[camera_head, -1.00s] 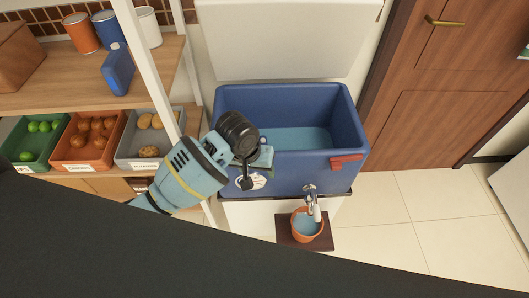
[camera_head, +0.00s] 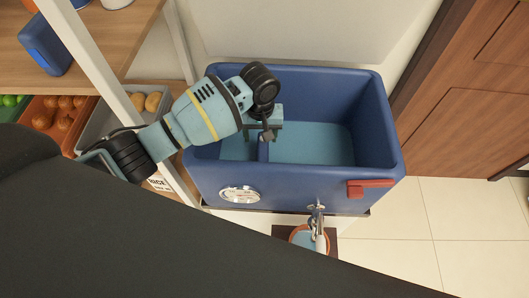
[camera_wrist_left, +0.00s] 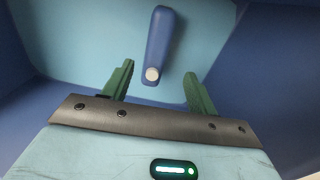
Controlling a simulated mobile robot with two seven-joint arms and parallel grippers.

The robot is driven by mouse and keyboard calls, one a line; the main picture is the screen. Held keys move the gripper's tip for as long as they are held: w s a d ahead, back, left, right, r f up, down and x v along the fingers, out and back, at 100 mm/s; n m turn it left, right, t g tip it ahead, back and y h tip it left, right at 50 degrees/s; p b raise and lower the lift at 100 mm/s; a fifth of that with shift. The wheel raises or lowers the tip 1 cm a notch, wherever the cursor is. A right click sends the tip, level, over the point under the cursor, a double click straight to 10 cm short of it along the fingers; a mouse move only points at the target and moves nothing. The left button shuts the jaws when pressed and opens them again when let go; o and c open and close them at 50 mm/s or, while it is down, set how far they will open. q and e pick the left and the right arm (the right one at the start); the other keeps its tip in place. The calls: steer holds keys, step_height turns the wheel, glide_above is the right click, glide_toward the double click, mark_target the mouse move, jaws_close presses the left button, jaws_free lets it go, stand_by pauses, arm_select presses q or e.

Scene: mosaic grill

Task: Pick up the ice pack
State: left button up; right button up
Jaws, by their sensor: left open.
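A blue ice pack (camera_wrist_left: 160,38) with a round pale cap stands inside the blue cooler (camera_head: 295,183), seen from above in the left wrist view. In the head view a narrow blue part of it (camera_head: 263,153) shows just below my gripper. My left gripper (camera_head: 266,137) is over the cooler's opening, toward its left side. My right gripper is not in view.
The cooler's walls surround the gripper, and a red handle (camera_head: 369,188) is on its front. A tap (camera_head: 318,222) and an orange pot (camera_head: 302,237) are below. A similar blue flat container (camera_head: 46,46) stands on the wooden shelf (camera_head: 108,38). Bins of produce are at the left.

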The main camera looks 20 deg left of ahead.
mark_target(263, 147)
arm_select(q)
steer(key=shift+s+f, duration=0.1)
steer(key=shift+f, duration=0.85)
steer(key=shift+d+f+b, duration=0.1)
steer(key=shift+f+b, duration=0.2)
steer(key=shift+f, duration=0.2)
steer(key=f+b, duration=0.1)
steer(key=f, duration=0.3)
steer(key=shift+d+f, duration=0.15)
steer(key=shift+d, duration=0.05)
steer(key=shift+f, duration=0.15)
steer(key=shift+c, duration=0.2)
steer(key=shift+w, duration=0.2)
jaws_close()
